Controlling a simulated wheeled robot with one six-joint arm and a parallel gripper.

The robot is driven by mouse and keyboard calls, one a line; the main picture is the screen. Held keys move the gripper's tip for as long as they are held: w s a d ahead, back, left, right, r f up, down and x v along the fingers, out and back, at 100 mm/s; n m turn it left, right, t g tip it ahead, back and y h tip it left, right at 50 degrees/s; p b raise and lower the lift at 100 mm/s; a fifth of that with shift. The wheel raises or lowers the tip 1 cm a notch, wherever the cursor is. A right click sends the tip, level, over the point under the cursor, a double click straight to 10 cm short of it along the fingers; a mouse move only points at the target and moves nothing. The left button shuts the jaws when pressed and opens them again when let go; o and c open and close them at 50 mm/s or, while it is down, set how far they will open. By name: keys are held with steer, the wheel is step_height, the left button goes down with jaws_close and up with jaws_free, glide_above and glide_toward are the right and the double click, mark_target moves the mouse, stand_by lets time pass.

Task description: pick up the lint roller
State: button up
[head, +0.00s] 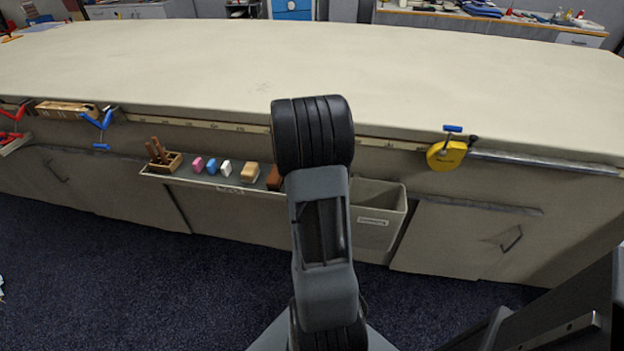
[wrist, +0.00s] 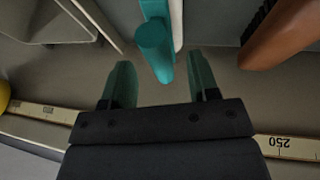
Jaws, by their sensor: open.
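What looks like the lint roller (wrist: 156,45) shows in the wrist view as a teal, round-ended piece with a white strip along its right side. It lies at the top middle, just ahead of the gap between my fingertips. My gripper (wrist: 161,76) is open, with one finger on each side of that gap and nothing held. Whether the fingertips reach alongside the teal piece is hard to tell. In the head view my arm hides the roller and the gripper.
A brown brush (wrist: 284,36) with dark bristles is close on the right in the wrist view. A grey bin (head: 377,214) hangs to the right of my arm. A shelf (head: 205,181) on the left holds several small blocks. A yellow tape measure (head: 446,155) hangs on the table edge. The tabletop (head: 200,75) is clear.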

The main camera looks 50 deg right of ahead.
steer(key=shift+x, duration=1)
steer(key=shift+c, duration=0.4)
jaws_close()
